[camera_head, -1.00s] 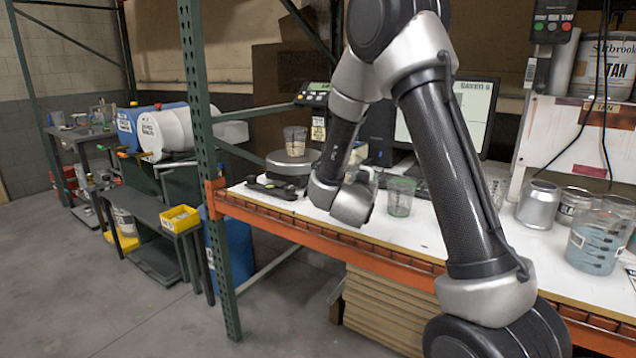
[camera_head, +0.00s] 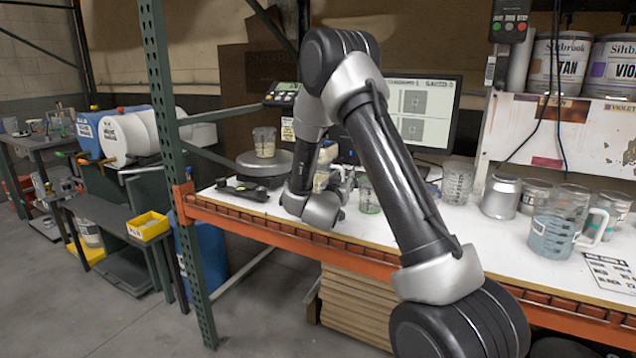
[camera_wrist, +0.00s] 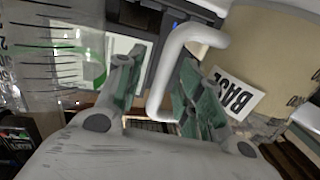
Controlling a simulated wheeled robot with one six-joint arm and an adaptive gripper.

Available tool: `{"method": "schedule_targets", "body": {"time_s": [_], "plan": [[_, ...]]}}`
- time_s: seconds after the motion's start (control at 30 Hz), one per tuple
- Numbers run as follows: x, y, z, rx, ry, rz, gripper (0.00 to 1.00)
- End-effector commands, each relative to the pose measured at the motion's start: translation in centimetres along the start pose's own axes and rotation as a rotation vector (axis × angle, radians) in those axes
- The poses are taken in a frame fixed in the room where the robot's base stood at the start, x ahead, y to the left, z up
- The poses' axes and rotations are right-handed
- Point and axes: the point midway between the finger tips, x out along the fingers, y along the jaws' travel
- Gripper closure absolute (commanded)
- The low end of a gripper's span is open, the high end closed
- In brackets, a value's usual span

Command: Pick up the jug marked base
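The jug marked base shows in the wrist view as a beige-filled jug (camera_wrist: 262,62) at the upper right, with a BASE label and a white handle (camera_wrist: 187,52). My gripper (camera_wrist: 160,88) is open there, and the handle shows between its two fingers. I cannot tell whether either finger touches it. In the head view the jug (camera_head: 321,181) is partly hidden behind my wrist, low over the bench. My gripper's fingers (camera_head: 345,182) are small and hard to make out there.
A clear cup with a green band (camera_head: 368,198) stands close to my gripper and fills the left of the wrist view (camera_wrist: 60,60). A scale (camera_head: 262,166) holds another beige-filled cup (camera_head: 264,143). A blue-filled jug (camera_head: 551,237) and a metal can (camera_head: 501,196) stand right.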

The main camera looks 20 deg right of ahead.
Motion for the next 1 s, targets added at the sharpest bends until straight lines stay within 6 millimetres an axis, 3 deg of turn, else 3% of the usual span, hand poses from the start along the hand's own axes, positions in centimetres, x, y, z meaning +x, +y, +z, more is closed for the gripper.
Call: {"method": "schedule_targets", "body": {"time_s": [0.1,0.3,1.0], "plan": [[-0.03,-0.02,-0.01,0.0,0.0,0.0,0.63],[-0.05,-0.02,-0.01,0.001,0.0,0.0,1.0],[-0.03,-0.05,-0.72,0.004,0.003,0.0,1.0]]}}
